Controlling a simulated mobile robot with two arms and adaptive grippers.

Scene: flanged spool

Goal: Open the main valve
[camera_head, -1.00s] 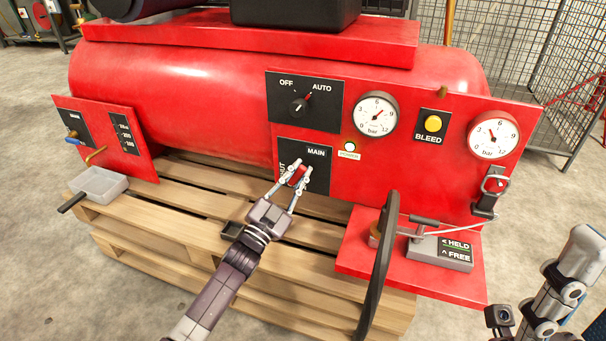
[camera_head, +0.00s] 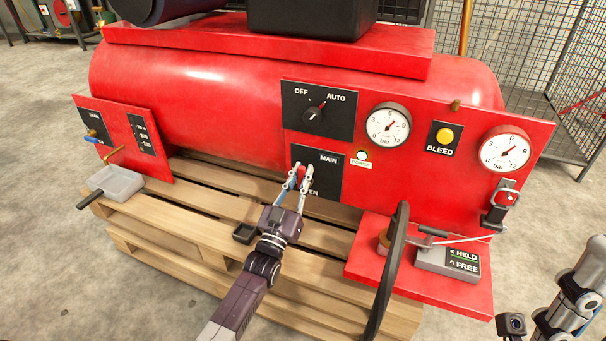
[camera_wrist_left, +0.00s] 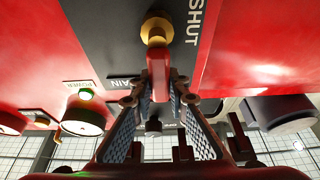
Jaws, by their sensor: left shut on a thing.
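The main valve's red handle (camera_head: 301,175) is on the black plate marked MAIN (camera_head: 329,182) on the red panel. My left gripper (camera_head: 301,170) has its two fingers on either side of this handle, shut on it. In the left wrist view the red handle (camera_wrist_left: 158,72) runs from a brass stem (camera_wrist_left: 157,28) in between the finger pads. The word SHUT shows beside the stem there. In the head view part of the word OPEN shows under the fingers. My right arm is at the lower right; its fingers are out of view.
A black hand wheel (camera_head: 388,270) stands right of my left arm, near a grey block (camera_head: 447,263) marked HELD and FREE. The OFF/AUTO knob (camera_head: 313,114) is above the valve.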

